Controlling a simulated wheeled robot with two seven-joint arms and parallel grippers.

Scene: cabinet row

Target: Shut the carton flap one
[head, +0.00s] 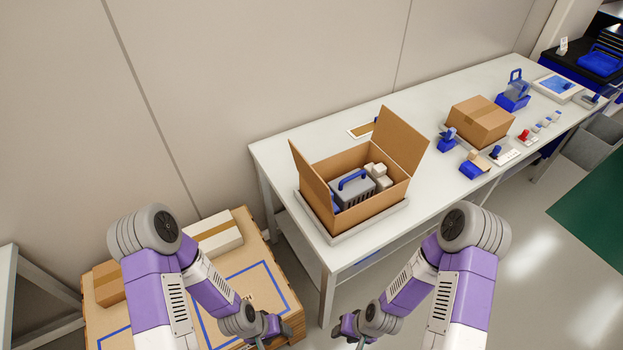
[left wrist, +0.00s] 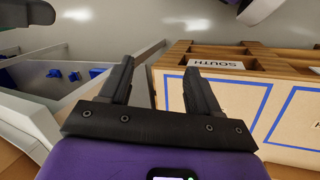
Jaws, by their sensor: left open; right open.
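An open carton (head: 372,207) stands on a grey tray near the table's left end. Its left flap (head: 312,184) and its right flap (head: 403,140) both stand up, tilted outward. Inside are a grey case with a blue handle (head: 352,186) and several pale blocks (head: 378,174). Which flap is flap one cannot be told. My left gripper (head: 264,339) is low, below and left of the table, apart from the carton. In the left wrist view its two fingers (left wrist: 160,82) are apart with nothing between. My right gripper (head: 362,340) is low in front of the table, its fingertips partly cut off by the frame.
The white table (head: 290,148) runs to the back right. A closed carton (head: 480,121), blue holders (head: 474,165) and small devices stand further along it. A pallet stack with a white box (head: 216,233) is at the lower left. A wall is behind the table.

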